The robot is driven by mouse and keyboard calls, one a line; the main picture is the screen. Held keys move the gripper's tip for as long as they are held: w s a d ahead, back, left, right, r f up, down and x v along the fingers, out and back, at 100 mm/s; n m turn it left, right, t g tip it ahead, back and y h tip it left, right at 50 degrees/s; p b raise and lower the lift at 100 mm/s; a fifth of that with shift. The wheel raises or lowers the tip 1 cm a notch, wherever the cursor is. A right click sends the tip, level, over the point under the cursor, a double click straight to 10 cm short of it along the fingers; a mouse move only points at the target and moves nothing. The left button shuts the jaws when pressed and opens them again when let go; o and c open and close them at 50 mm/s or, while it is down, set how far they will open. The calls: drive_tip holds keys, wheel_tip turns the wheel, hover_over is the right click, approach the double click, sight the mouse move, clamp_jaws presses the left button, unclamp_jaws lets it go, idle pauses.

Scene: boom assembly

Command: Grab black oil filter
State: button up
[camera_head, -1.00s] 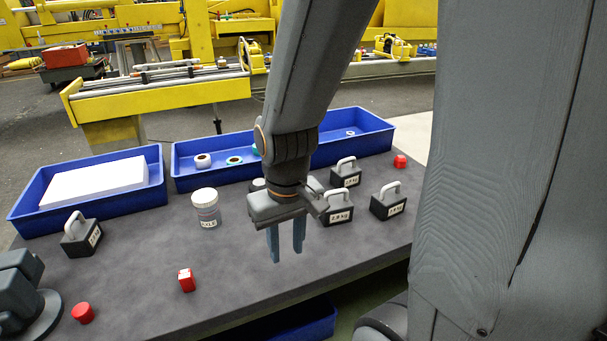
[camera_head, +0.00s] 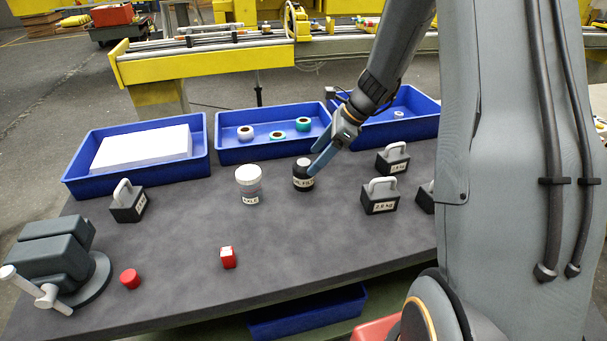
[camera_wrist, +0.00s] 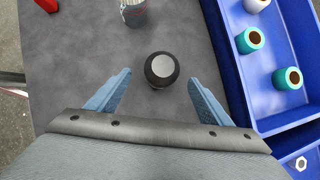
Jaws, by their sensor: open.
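The black oil filter (camera_head: 303,177) stands upright on the grey table in the head view, with a white label and a light disc on top. In the wrist view the oil filter (camera_wrist: 161,69) shows from above, ahead of the fingertips and roughly midway between them. My gripper (camera_head: 322,158) is at the filter's upper right in the head view, its fingers reaching towards it and partly overlapping it. In the wrist view my gripper (camera_wrist: 159,86) is open, with nothing between the blue fingers. I cannot tell whether a finger touches the filter.
A white-lidded jar (camera_head: 249,184) stands left of the filter. Black weights (camera_head: 380,196) stand to the right. Blue bins (camera_head: 272,151) line the back, one with tape rolls. A red block (camera_head: 228,257), a red cylinder (camera_head: 130,279) and a vise (camera_head: 60,258) are at front left.

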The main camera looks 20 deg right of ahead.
sight(304, 171)
drive_tip(key=x, duration=0.2)
drive_tip(key=shift+w+a+f, duration=0.15)
drive_tip(key=shift+f, duration=0.05)
drive_tip(key=shift+p+x, duration=1.2)
drive_tip(key=shift+x, duration=1.4)
drive_tip(key=c, duration=1.3)
drive_tip(key=shift+c, duration=0.2)
